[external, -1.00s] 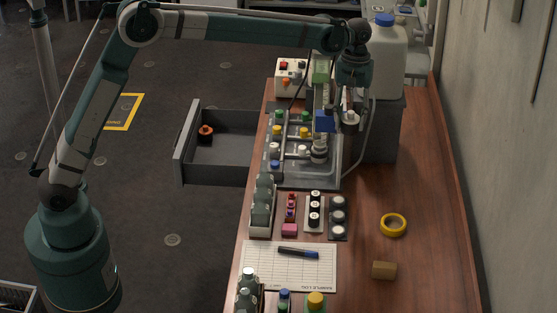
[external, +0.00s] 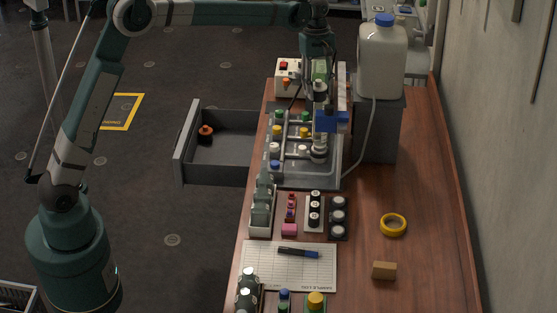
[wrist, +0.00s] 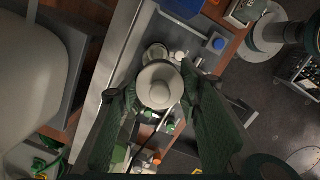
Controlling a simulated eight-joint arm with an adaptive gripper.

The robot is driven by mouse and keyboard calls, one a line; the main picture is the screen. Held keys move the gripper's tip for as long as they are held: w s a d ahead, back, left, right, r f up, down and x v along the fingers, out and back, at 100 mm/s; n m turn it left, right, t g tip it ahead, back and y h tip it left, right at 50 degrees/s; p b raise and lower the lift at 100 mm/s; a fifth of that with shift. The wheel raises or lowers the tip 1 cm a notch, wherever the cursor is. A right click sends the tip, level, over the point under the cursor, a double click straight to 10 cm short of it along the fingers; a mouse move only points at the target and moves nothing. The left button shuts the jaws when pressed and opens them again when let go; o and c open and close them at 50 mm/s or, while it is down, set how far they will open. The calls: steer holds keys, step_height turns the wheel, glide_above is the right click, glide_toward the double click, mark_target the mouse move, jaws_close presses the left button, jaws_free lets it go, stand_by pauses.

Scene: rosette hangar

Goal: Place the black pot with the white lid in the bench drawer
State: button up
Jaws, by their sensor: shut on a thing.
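My gripper (external: 320,95) is above the back part of the grey tray on the bench. In the wrist view my gripper's green finger pads (wrist: 158,95) are shut on a pot with a round white lid (wrist: 160,85), seen from above. Its body is mostly hidden under the lid, so its colour is unclear there. The bench drawer (external: 213,176) is pulled open at the left side of the bench. A small orange and black thing (external: 206,131) lies inside it near the back left, and the rest of its floor is bare.
The grey tray (external: 300,180) holds several small capped pots and rails. A blue block (external: 332,122) is close to my gripper. A large white jug (external: 382,62) stands on a grey box (external: 384,125) to the right. Bottles and pot racks (external: 314,212) stand in front.

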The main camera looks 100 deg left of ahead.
steer(key=s+a+f+n, duration=0.4)
steer(key=s+a+f, duration=0.45)
steer(key=s, duration=0.25)
steer(key=n+y+b, duration=0.1)
steer(key=n+b, duration=0.2)
steer(key=n, duration=0.7)
glide_above(211, 155)
step_height(211, 155, down, 19)
steer(key=shift+s+d+t, duration=0.15)
steer(key=shift+s+t, duration=0.05)
steer(key=shift+t, duration=0.2)
steer(key=shift+r, duration=0.1)
step_height(211, 155, down, 14)
steer(key=shift+r+b, duration=0.25)
steer(key=shift+b, duration=0.85)
steer(key=shift+f, duration=0.1)
steer(key=shift+f+b, duration=0.4)
steer(key=shift+f, duration=1.75)
steer(key=shift+f, duration=0.15)
